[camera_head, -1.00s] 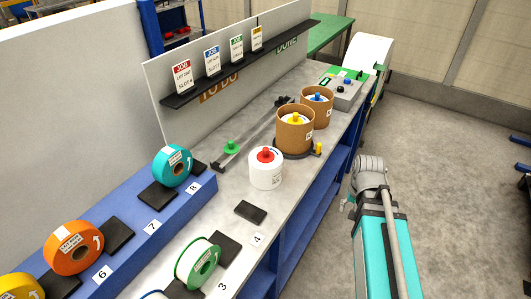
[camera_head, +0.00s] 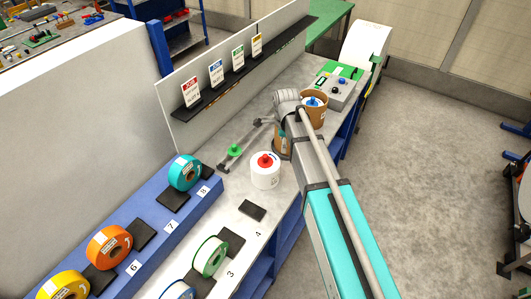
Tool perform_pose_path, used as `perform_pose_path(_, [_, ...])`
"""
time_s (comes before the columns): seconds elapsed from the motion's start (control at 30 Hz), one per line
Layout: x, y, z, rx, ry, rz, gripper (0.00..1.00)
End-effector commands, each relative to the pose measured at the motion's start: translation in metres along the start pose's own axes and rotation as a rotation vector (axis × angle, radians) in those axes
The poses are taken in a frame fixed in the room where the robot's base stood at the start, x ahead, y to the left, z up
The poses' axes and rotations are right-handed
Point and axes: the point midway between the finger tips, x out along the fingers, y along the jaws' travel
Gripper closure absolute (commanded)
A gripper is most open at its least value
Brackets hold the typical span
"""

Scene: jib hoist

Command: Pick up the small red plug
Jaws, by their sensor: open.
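The small red plug (camera_head: 265,160) sits on top of a white roll (camera_head: 266,178), which stands upright on the grey bench top. My arm reaches over the bench from the lower right, and its grey end part is beyond and to the right of the white roll, above the brown drums. Nothing covers the red plug in this view.
One brown drum with a blue plug (camera_head: 314,101) stands by my arm; another (camera_head: 281,145) is mostly hidden behind it. A green plug (camera_head: 235,149) is left of the white roll. Coloured reels stand along the blue ledge (camera_head: 218,191). A shelf (camera_head: 235,75) with cards runs behind.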

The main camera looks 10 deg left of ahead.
Motion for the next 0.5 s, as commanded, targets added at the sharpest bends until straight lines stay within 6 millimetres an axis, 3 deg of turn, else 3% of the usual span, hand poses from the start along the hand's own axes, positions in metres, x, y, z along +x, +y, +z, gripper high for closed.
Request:
perform_pose_path(0.03, [-0.018, -0.009, 0.015, 0.047, 0.0, 0.0, 0.27])
perform_pose_path(0.2, [-0.036, -0.02, 0.046, 0.192, 0.0, 0.0, 0.27])
perform_pose_path(0.5, [-0.042, -0.024, 0.064, 0.281, 0.0, 0.0, 0.27])
